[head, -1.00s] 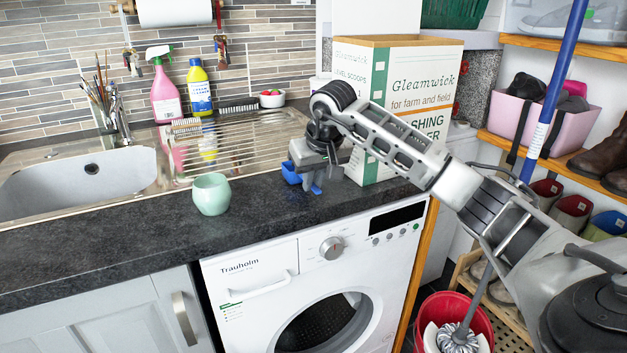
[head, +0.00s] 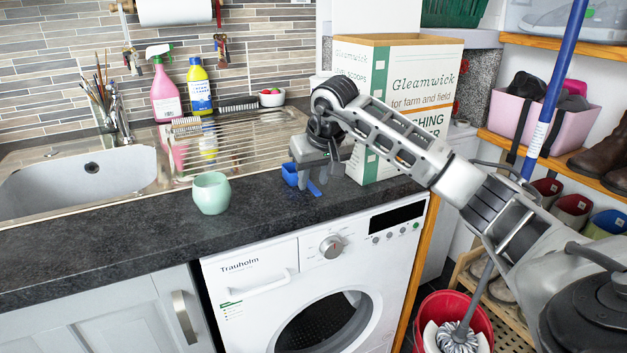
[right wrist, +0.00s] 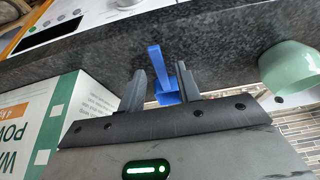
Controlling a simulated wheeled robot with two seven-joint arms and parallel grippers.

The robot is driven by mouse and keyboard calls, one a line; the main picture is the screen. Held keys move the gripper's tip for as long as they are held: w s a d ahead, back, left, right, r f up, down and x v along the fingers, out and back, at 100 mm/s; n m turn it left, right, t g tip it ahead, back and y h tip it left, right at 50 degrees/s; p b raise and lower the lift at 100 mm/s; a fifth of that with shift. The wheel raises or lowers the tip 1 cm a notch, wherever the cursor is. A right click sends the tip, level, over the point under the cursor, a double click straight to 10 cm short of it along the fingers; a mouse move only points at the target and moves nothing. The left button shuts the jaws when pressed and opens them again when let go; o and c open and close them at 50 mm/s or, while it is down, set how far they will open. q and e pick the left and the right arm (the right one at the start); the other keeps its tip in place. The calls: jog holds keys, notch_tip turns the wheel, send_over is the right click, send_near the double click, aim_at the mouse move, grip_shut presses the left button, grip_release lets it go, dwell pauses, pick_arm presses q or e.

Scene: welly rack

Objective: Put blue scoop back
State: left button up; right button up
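The blue scoop (head: 314,187) rests on the dark worktop near its front edge, partly hidden by my right gripper. My right gripper (head: 306,178) is low over it. In the right wrist view the scoop's blue handle (right wrist: 156,62) shows between the two fingers of my right gripper (right wrist: 160,82). The fingers are apart, one on each side of the scoop; I cannot tell whether either touches it. The open-topped Gleamwick carton (head: 400,75) stands just right of the gripper and also shows in the right wrist view (right wrist: 50,122). My left gripper is not in view.
A pale green cup (head: 211,194) stands left of the scoop on the worktop, and shows in the right wrist view (right wrist: 290,70). The drainer (head: 240,145) and sink lie behind and left. The white washing machine (head: 320,270) is below. The worktop's front left is clear.

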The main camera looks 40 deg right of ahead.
jog(key=v, duration=1.1)
jog(key=s+a+f+m+y, duration=0.1)
jog(key=a+f+y, duration=0.25)
jog(key=a, duration=0.35)
jog(key=a+f+m+g+y, duration=0.1)
jog(key=a+f+y, duration=0.25)
jog(key=a, duration=0.35)
jog(key=s+a+f+m+y, duration=0.1)
jog(key=a+f+y, duration=0.1)
jog(key=a+f, duration=0.35)
jog(key=s+a+r+m+t+y, duration=0.2)
jog(key=a+m+y, duration=0.45)
jog(key=m, duration=0.25)
jog(key=s+a+r+m+t+y, duration=0.1)
jog(key=s+a+m+y, duration=0.2)
jog(key=a+m+y, duration=0.35)
jog(key=d+f+m+t+h, duration=0.3)
jog(key=f+m+t+h, duration=0.35)
jog(key=m, duration=1.05)
jog(key=d+f+m+t+h, duration=0.3)
jog(key=f+m+t+h, duration=0.35)
jog(key=m, duration=1.15)
jog(key=s+f+m+g+h, duration=0.4)
jog(key=s+f+m+g, duration=0.4)
jog(key=s+f+m, duration=0.3)
jog(key=s+m, duration=0.1)
jog(key=m, duration=0.1)
jog(key=shift+d+f+m+g+h, duration=0.3)
jog(key=shift+d+f+m, duration=0.05)
jog(key=shift+f, duration=0.05)
